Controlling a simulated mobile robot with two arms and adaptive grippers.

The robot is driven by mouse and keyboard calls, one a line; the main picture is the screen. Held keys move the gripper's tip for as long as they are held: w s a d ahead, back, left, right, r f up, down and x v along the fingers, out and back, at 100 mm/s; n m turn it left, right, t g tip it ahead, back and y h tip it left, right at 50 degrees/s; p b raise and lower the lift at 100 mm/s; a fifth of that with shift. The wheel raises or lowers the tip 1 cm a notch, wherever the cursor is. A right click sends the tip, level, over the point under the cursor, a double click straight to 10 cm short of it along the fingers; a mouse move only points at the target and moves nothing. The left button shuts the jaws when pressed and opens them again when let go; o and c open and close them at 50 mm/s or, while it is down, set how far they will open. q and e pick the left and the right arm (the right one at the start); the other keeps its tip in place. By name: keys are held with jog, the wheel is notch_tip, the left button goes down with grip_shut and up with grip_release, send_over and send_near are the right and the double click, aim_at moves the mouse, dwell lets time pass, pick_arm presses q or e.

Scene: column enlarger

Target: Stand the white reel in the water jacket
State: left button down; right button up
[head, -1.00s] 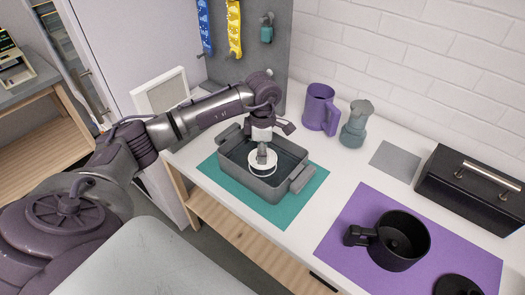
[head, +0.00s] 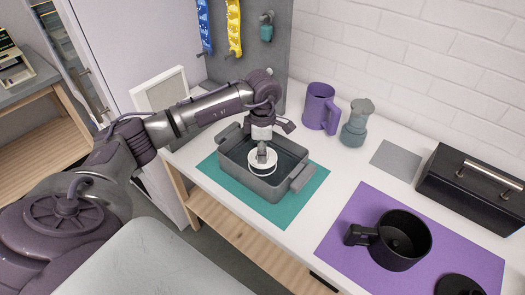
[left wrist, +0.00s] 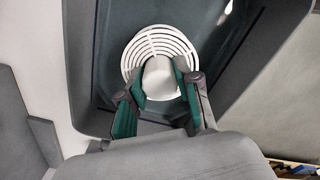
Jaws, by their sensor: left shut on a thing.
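The white reel (head: 262,168) is inside the grey water jacket (head: 238,177), an open tub with side handles, towards its front right. The reel looks upright, its round flange facing up. My left gripper (head: 263,153) reaches down from above and is shut on the reel. In the left wrist view the fingers (left wrist: 161,84) grip the reel's white core, with its slotted flange (left wrist: 133,52) around it and the dark tub inside (left wrist: 110,60) beyond. Whether the reel's bottom touches the tub floor is hidden. My right gripper is out of view.
The tub stands on a teal mat (head: 264,222). Behind it are a purple jug (head: 318,108) and a grey-green bottle (head: 356,125). To the right are a purple mat (head: 345,225) with a black handled pot (head: 402,250), a grey plate (head: 396,160) and a black box (head: 465,195).

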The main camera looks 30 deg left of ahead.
pick_arm(q)
jog(key=shift+f+b, duration=0.55)
jog(key=shift+f, duration=0.05)
dwell(0.8)
jog(key=c, duration=0.7)
grip_release()
jog(key=shift+r, duration=0.1)
jog(key=shift+r+p, duration=2.35)
jog(key=shift+r, duration=1.55)
